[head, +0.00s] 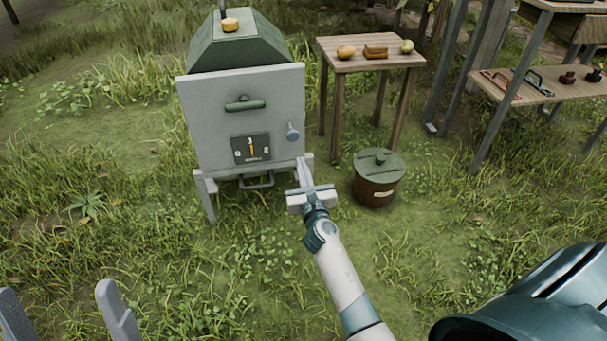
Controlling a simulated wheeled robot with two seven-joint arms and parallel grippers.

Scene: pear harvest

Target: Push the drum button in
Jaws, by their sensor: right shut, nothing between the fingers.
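A grey box-shaped machine (199,120) with a green faceted top stands on legs in the grass. A blue-grey round knob (292,132), which looks like the button, sticks out at the right of its front panel. A dark green handle (244,103) and a black dial plate (250,148) are also on the panel. My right gripper (302,160) is shut and empty, its fingers pointing up just below the knob, apart from it in the picture. My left gripper (68,302) shows only as two grey fingers spread apart at the bottom left corner.
A lidded brown bucket (377,190) stands right of my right gripper. A small wooden table (375,62) behind it holds fruit and a brown block. A shelf (540,88) with tools stands at the far right. Open grass lies at the front left.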

